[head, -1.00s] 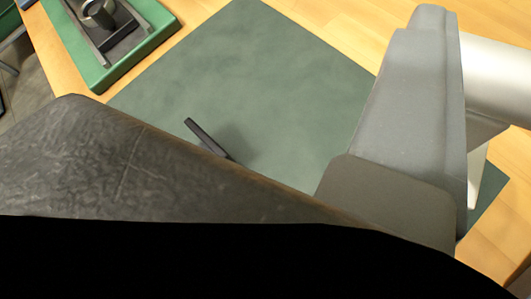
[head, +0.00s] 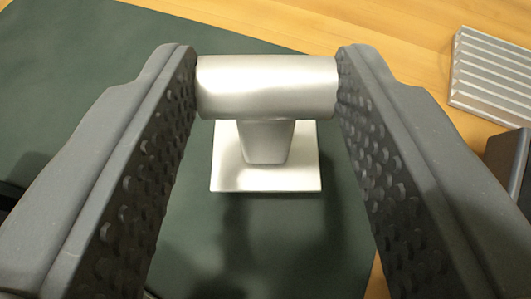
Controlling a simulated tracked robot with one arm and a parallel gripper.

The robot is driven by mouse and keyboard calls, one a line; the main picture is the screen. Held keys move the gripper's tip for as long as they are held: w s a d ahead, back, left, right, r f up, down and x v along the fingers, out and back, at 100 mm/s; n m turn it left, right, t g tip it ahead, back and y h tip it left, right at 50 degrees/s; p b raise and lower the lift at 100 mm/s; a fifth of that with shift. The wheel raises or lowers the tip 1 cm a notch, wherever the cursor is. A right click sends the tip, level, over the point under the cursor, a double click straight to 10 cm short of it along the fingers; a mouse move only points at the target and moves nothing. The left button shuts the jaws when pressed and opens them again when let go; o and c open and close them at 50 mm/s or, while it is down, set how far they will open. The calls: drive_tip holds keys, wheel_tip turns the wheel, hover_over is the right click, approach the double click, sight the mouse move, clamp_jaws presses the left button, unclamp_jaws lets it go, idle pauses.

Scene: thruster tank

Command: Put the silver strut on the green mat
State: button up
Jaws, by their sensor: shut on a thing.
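The silver strut (head: 267,142) has a thick bright cylinder on top, a short tapered stem and a square foot plate. My gripper (head: 267,78) is shut on the two ends of the cylinder, one finger on each side. The strut hangs upright between the fingertips, foot plate down, over the green mat (head: 90,75). Whether the plate touches the mat or is a little above it, I cannot tell. The mat is dark green and lies flat, partly hidden behind the fingers.
A silver ribbed block (head: 492,75) lies on the wooden table (head: 390,25) at the upper right. A dark box-like thing (head: 512,165) is cut off by the right edge. The mat is bare at the upper left.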

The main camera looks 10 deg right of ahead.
drive_tip(key=shift+f, duration=0.8)
drive_tip(key=o, duration=1)
drive_tip(key=shift+s+r, duration=0.1)
drive_tip(key=p+v, duration=0.2)
drive_tip(key=v, duration=1)
